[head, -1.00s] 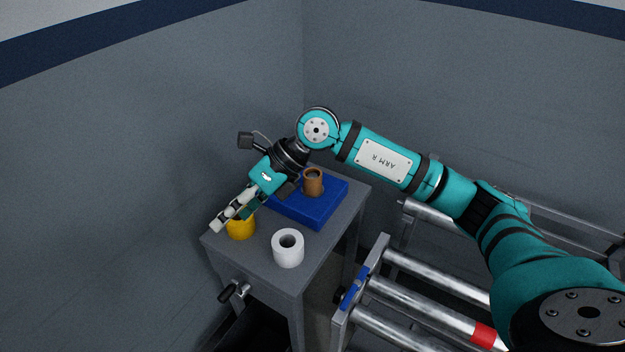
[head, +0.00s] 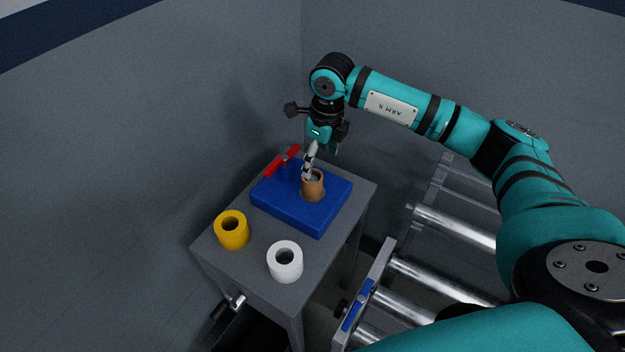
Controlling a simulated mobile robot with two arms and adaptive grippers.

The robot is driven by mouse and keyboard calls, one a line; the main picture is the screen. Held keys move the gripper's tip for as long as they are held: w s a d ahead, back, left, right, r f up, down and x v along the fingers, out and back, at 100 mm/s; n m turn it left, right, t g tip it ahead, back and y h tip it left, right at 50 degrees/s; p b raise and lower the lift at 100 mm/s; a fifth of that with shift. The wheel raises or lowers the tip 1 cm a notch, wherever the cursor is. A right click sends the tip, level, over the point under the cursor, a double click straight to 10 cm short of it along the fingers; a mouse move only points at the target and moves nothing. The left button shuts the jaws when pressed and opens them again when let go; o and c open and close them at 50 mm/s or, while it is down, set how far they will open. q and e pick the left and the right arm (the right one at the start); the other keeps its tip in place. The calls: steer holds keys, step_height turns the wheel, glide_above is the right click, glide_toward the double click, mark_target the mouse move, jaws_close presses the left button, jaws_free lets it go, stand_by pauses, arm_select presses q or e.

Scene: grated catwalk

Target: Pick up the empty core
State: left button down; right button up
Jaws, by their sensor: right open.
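The empty core (head: 314,190) is a brown, hollow tube standing upright on a blue base (head: 272,203) on the grey table. My right gripper (head: 310,172) is open and points down at the top of the core. One finger shows at or just inside the core's rim; the other finger is mostly hidden, and I cannot tell whether it touches. My left gripper is not in view.
A yellow roll (head: 232,231) and a white roll (head: 285,262) stand on the table (head: 243,271) in front of the base. A red handle (head: 282,162) rises at the base's back left. A roller conveyor (head: 440,275) lies to the right, and walls stand behind.

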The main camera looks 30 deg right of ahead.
mark_target(313, 178)
steer(key=f, duration=0.3)
steer(key=shift+w, duration=0.35)
steer(key=shift+a+f+p, duration=0.2)
steer(key=shift+f+p, duration=0.3)
steer(key=shift+f, duration=0.3)
steer(key=f, duration=0.3)
steer(key=f+p, duration=0.1)
steer(key=shift+w+a+f, duration=0.15)
steer(key=shift+w+a, duration=0.05)
steer(key=shift+w, duration=0.15)
steer(key=shift+f, duration=0.1)
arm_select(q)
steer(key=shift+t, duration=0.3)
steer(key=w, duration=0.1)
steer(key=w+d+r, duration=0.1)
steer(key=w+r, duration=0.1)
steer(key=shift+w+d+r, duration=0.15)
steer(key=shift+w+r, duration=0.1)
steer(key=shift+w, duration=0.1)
arm_select(e)
steer(key=c, duration=1)
